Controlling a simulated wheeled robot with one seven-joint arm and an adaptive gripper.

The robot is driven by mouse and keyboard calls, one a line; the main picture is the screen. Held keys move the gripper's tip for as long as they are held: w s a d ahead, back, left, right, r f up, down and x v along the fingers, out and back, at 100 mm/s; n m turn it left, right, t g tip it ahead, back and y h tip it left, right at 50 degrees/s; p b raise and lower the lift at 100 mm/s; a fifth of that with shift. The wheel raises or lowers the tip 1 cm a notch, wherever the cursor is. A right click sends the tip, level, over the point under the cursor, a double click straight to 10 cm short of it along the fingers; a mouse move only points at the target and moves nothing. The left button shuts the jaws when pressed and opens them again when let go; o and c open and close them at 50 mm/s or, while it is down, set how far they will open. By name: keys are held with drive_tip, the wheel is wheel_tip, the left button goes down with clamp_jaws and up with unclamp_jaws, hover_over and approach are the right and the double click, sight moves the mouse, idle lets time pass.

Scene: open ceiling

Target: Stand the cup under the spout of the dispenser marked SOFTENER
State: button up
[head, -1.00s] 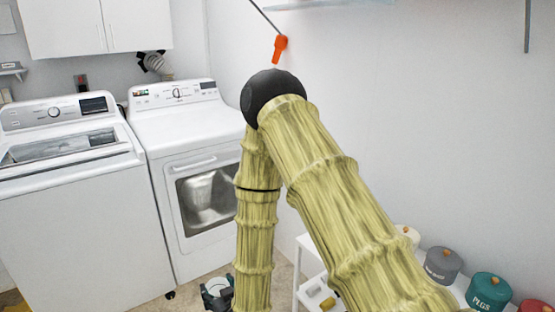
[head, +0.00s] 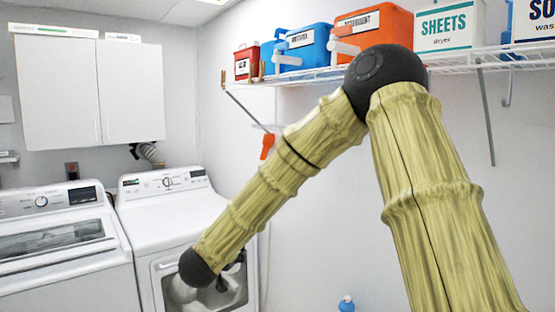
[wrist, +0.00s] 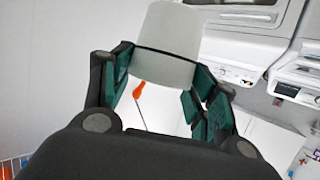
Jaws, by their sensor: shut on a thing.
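In the wrist view my gripper (wrist: 163,72) is shut on a pale grey cup (wrist: 168,28), with dark green finger pads on both sides of it. In the head view my gripper (head: 228,278) is a small dark shape in front of the dryer, and the cup cannot be made out there. On the wall shelf stand a red dispenser (head: 242,66), a blue dispenser (head: 309,48) with a pale spout, and an orange dispenser (head: 385,26) marked DETERGENT with a pale spout. The blue one's label is too small to read surely.
The wire shelf (head: 480,62) also holds a SHEETS box (head: 450,15) and a partly cut-off box (head: 540,22). An orange item (head: 267,146) hangs below the shelf's left end. The dryer (head: 170,215) and washer (head: 55,240) stand at left, under white cabinets (head: 90,95).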

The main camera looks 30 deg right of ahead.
drive_tip(key=s+d+r+m+g+h+p, duration=0.2)
drive_tip(key=s+d+r+p, duration=0.15)
drive_tip(key=r, duration=1.15)
drive_tip(key=s+d+r+m+g+h+p, duration=0.1)
drive_tip(key=s+d+r+m+g+p, duration=0.3)
drive_tip(key=r, duration=1.2)
drive_tip(key=s+d+r+m+g+h+p, duration=0.15)
drive_tip(key=r+p, duration=0.35)
drive_tip(key=r, duration=1)
drive_tip(key=shift+n+t, duration=0.25)
drive_tip(key=w+d+f+p, duration=0.1)
drive_tip(key=w+d+p, duration=0.1)
drive_tip(key=w+d, duration=0.1)
drive_tip(key=w+d+f+p, duration=0.2)
drive_tip(key=w+d, duration=0.1)
drive_tip(key=w, duration=0.2)
drive_tip(key=w+d+f+p, duration=0.1)
drive_tip(key=w+d+p, duration=0.1)
drive_tip(key=w+d, duration=0.1)
drive_tip(key=shift+w+d+f+p, duration=0.1)
drive_tip(key=shift+w+f+p, duration=0.1)
drive_tip(key=shift+w, duration=0.2)
drive_tip(key=shift+w+d+f+p, duration=0.1)
drive_tip(key=shift+w+p, duration=0.05)
drive_tip(key=shift+w, duration=0.2)
drive_tip(key=shift+f, duration=0.15)
drive_tip(key=shift+f, duration=0.15)
drive_tip(key=o, duration=0.9)
